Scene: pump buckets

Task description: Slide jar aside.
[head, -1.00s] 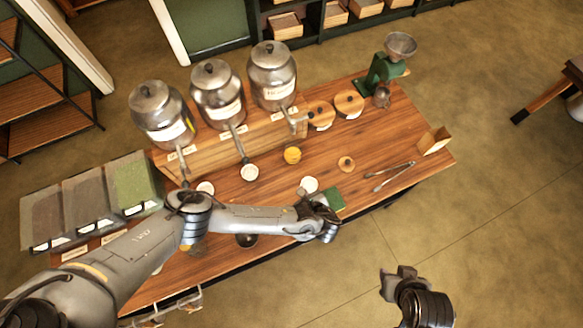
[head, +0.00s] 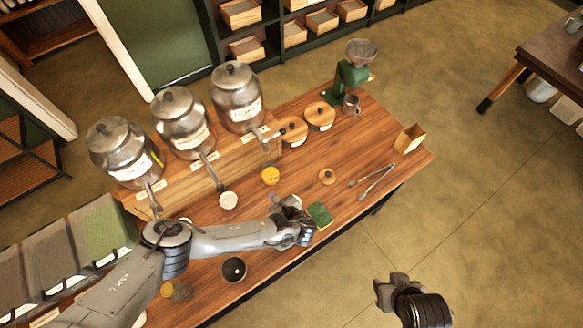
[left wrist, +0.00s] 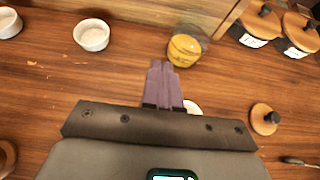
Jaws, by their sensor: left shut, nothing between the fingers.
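A small clear jar with yellow contents (head: 270,176) stands upright on the wooden table, in front of the dispenser stand. In the left wrist view the jar (left wrist: 185,48) is just beyond my fingertips and slightly right of them; I cannot tell if they touch. My left gripper (head: 287,203) is shut and empty, low over the table on the near side of the jar. Its purple fingers (left wrist: 160,68) show together in the left wrist view. My right gripper (head: 390,287) hangs over the floor, off the table; its jaws are unclear.
White bowls (left wrist: 92,35) stand left of the jar. A white dish (left wrist: 192,107) is partly hidden under my left gripper. A wooden lid (head: 327,176), tongs (head: 372,180), and a green pad (head: 320,214) lie to the right.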

